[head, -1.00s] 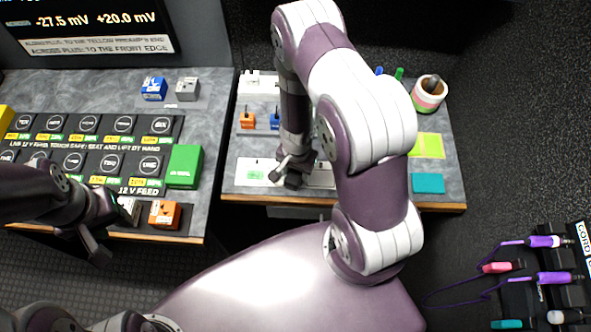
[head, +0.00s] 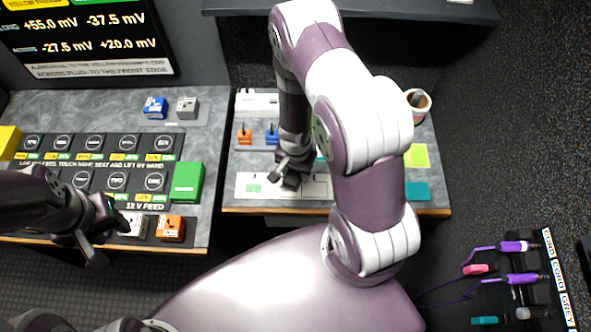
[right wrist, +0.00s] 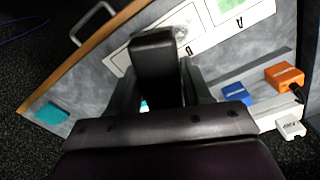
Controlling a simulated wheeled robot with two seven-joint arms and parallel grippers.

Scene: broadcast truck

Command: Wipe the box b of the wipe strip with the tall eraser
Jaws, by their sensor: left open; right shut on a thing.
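The white wipe strip (head: 240,190) lies along the front of the right-hand bench. Its left box carries a green scribble (head: 253,188); its right part (head: 318,187) is partly behind my right gripper. My right gripper (head: 291,176) is over the strip, shut on a tall dark block, which I take to be the tall eraser (right wrist: 154,60). In the right wrist view, the block stands in front of the strip (right wrist: 118,60) and hides part of it. Whether it touches the strip I cannot tell. My left gripper (head: 100,225) is open and empty at the left bench's front edge.
Orange (head: 244,137) and blue (head: 271,136) blocks stand behind the strip. A teal pad (head: 417,191), a yellow-green pad (head: 416,156) and a cup (head: 417,104) are at the right. A green box (head: 187,182) sits on the left bench. Cords hang at the lower right.

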